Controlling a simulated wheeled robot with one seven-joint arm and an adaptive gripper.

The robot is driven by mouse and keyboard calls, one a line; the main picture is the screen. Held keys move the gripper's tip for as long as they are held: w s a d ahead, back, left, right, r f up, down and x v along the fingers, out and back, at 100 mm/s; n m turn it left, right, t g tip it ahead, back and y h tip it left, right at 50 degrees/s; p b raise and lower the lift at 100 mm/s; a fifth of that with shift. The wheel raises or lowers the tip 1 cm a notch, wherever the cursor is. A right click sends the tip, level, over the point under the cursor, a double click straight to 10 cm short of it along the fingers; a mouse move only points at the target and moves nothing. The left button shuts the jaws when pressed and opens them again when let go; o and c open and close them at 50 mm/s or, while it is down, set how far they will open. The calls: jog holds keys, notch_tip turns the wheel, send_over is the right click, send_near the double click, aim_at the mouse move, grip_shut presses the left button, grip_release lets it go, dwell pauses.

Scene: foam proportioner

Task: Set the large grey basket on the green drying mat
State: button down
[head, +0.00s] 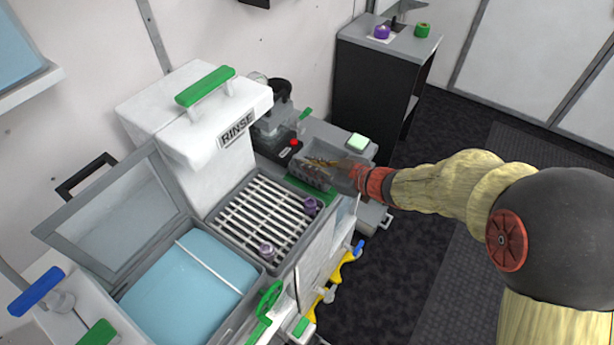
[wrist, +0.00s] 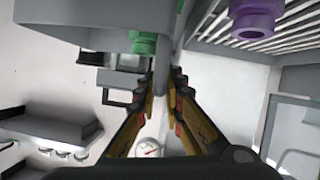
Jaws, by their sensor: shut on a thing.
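The grey basket (head: 318,176) is at the far end of the counter in the head view, beyond the slatted rack. My gripper (head: 322,163) is at the basket and shut on its wall; my wrist partly hides it. In the wrist view my gripper (wrist: 163,80) has its fingers closed on a thin grey edge. The green drying mat (head: 308,190) shows as a strip at the basket's near side, mostly hidden. I cannot tell whether the basket rests on the mat or hangs just above it.
Dark equipment with a red button (head: 294,142) is left of the basket. A black cabinet (head: 380,80) stands farther back.

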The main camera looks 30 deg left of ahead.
aim_at(307, 181)
jog(key=shift+a+f, duration=0.3)
jog(key=shift+f, duration=0.1)
jog(key=f+b, duration=0.2)
jog(key=f, duration=0.1)
jog(key=shift+a+f, duration=0.2)
jog(key=shift+f, duration=0.05)
jog(key=shift+r, duration=0.1)
jog(key=c, duration=2.4)
grip_release()
jog(key=o, duration=0.5)
